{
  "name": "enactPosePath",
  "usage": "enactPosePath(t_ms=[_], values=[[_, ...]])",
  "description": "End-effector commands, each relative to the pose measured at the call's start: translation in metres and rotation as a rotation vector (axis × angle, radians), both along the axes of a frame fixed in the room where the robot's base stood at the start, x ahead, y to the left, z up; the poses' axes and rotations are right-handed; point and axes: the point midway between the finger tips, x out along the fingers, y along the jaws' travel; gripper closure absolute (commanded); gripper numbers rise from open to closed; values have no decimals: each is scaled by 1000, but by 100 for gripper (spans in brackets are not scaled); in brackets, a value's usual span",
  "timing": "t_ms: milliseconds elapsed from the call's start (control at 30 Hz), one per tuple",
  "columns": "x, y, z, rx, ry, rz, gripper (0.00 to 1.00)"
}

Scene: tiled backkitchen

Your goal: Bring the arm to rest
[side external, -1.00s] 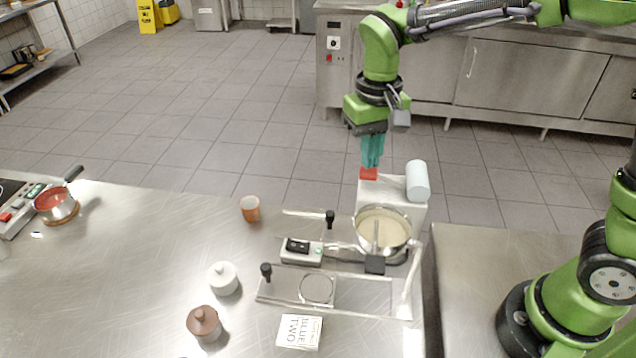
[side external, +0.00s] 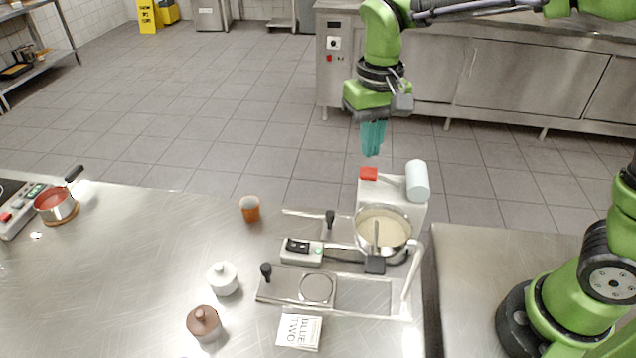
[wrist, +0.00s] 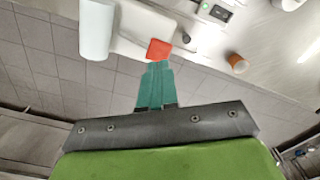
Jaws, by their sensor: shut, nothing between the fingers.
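My gripper (side external: 372,154) has teal fingers that point down, shut with nothing between them. It hangs in the air above a red block (side external: 369,174) on top of a white box-shaped stand (side external: 408,213), with a visible gap between fingertips and block. In the wrist view my gripper (wrist: 156,66) appears just below the red block (wrist: 159,50) in the picture. A pale cylinder (side external: 417,181) is on the same stand, right of the block; it also shows in the wrist view (wrist: 96,28).
A pot (side external: 383,212) of pale liquid stands by the stand. An orange cup (side external: 250,208), white jar (side external: 223,279), brown jar (side external: 203,323) and card (side external: 299,332) are on the steel counter (side external: 120,270). A red-filled pan (side external: 56,204) is at far left. Air around the gripper is clear.

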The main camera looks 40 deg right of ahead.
Motion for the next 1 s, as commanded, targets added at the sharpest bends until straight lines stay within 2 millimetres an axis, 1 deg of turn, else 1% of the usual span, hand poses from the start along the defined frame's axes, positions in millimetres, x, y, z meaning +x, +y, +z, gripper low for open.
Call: enactPosePath(t_ms=[67,133,267,400,500,633,800,900,1000], values=[[-3,1,-9,11,-4,26,100],[-13,-2,-10,35,-33,45,100],[-37,-16,0,91,-131,51,100],[-69,-34,12,146,-268,28,100],[-91,-47,18,176,-373,0,100],[-115,-59,23,200,-488,-44,100],[-132,-69,29,212,-573,-89,100],[-134,-72,35,210,-601,-98,100],[-134,-73,37,209,-608,-104,100]])
